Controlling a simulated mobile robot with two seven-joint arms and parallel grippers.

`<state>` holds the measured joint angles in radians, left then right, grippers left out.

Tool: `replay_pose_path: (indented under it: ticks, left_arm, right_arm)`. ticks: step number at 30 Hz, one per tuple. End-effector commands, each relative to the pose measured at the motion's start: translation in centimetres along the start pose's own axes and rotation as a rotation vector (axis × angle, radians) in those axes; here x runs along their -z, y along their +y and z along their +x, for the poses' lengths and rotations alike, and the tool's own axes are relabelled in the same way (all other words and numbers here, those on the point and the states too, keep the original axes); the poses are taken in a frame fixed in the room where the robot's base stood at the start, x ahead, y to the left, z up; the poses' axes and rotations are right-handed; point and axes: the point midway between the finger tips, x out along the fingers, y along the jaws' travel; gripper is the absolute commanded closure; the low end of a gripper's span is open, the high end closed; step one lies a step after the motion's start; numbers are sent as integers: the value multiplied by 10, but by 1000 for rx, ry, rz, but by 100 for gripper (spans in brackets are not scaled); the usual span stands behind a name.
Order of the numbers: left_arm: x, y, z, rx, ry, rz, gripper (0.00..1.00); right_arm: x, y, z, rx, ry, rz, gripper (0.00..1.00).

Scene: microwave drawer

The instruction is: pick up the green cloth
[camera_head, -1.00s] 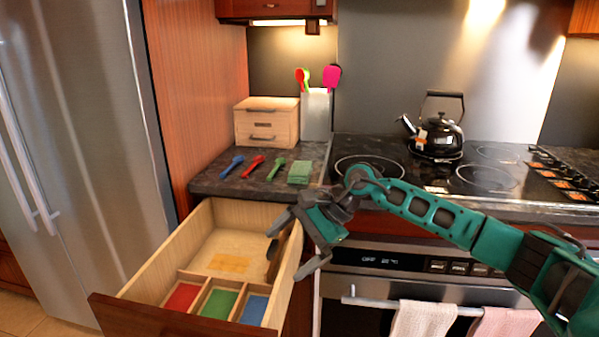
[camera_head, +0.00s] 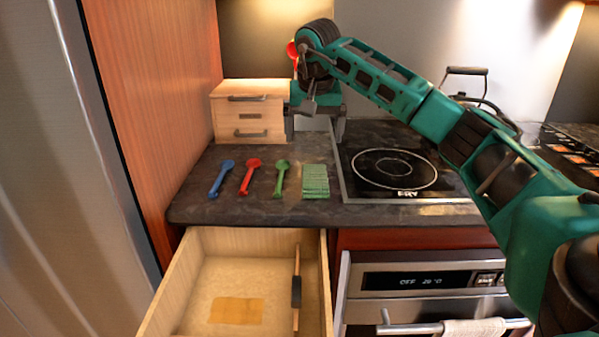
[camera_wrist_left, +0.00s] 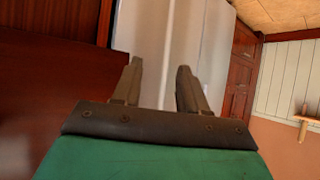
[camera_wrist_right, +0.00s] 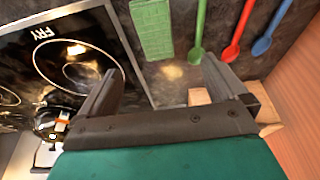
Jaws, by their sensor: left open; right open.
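The green cloth (camera_head: 315,181) lies flat and folded on the dark counter, between the green spoon and the cooktop. It also shows at the top of the right wrist view (camera_wrist_right: 152,28). My right gripper (camera_head: 315,137) is open and empty, pointing down above the counter behind the cloth. In the right wrist view its fingers (camera_wrist_right: 160,85) are spread wide, with the cloth beyond them. My left gripper (camera_wrist_left: 160,82) is open and empty, facing the fridge and red wood panels; it is outside the head view.
Blue (camera_head: 221,179), red (camera_head: 250,177) and green (camera_head: 281,178) spoons lie left of the cloth. A small wooden drawer box (camera_head: 248,112) stands behind them. The cooktop (camera_head: 395,170) is on the right. An open drawer (camera_head: 208,270) juts out below the counter.

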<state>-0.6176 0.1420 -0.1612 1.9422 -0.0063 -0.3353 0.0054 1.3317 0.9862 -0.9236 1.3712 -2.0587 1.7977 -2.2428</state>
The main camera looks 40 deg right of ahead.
Motion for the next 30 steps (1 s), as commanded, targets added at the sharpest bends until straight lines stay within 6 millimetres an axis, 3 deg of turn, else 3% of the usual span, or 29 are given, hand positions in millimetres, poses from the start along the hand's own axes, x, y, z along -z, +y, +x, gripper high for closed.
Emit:
replay_pose_path:
  ticks: [12,18,27,30]
  left_arm:
    - [-13,2,1,-3,-16,-2,57]
    - [-14,2,2,-3,-16,-2,57]
    - [-16,3,4,-5,-18,-2,57]
    - [-15,3,4,-6,-18,-2,57]
  right_arm:
    - [0,1,66,-3,-2,1,1]
    - [-1,1,80,-1,-1,1,1]
    - [-3,7,122,-1,-2,2,1]
    - [-2,7,128,0,0,1,1]
